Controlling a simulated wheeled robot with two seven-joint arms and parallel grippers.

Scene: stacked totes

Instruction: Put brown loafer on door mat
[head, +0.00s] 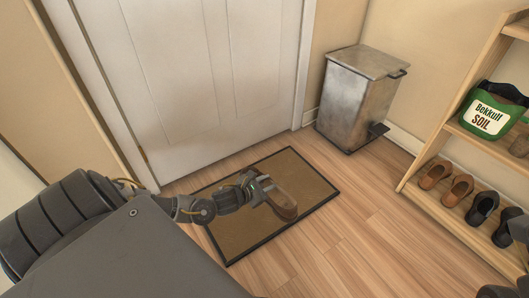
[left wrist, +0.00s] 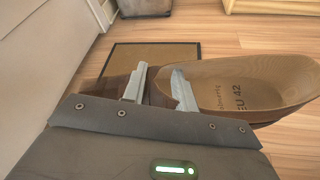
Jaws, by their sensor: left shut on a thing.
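The brown loafer (head: 283,204) is in my left gripper (head: 266,187), whose fingers are shut on the shoe's side wall. In the head view it overlaps the right part of the door mat (head: 233,231), a brown mat with a black border. In the left wrist view the loafer (left wrist: 250,88) is close, its opening up and "EU 42" printed inside, with the gripper fingers (left wrist: 158,88) at its edge. The mat (left wrist: 160,55) lies beyond and lower there. The height of the loafer above the mat is hard to tell. My right gripper's fingers do not show.
A closed white door (head: 205,70) stands behind the mat. A metal pedal bin (head: 356,98) is at the back. A wooden shelf (head: 440,212) on the right holds brown shoes (head: 446,183), black shoes (head: 494,222) and a green soil bag (head: 489,112). The wooden floor before the mat is clear.

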